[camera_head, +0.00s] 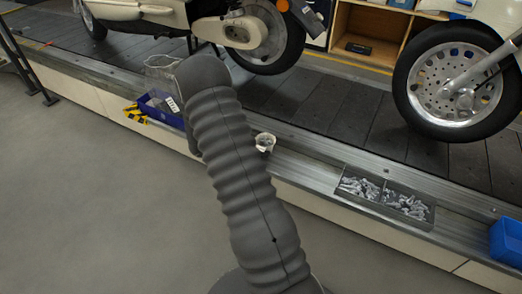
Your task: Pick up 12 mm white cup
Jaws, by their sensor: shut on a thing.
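A small white cup (264,140) shows just right of my grey ribbed arm, at the front ledge of the conveyor. Something greyish shows in its mouth, too small to make out. My arm rises from the bottom of the view and bends over at its upper end. My gripper is hidden behind the arm, so its fingers and their contact with any thing cannot be seen.
A blue bin (158,117) with a labelled item and a clear container (162,67) are left of my arm. A divided tray of metal parts (386,200) and another blue bin (507,242) are right. Scooters stand on the dark slats (345,115). Grey floor is clear at left.

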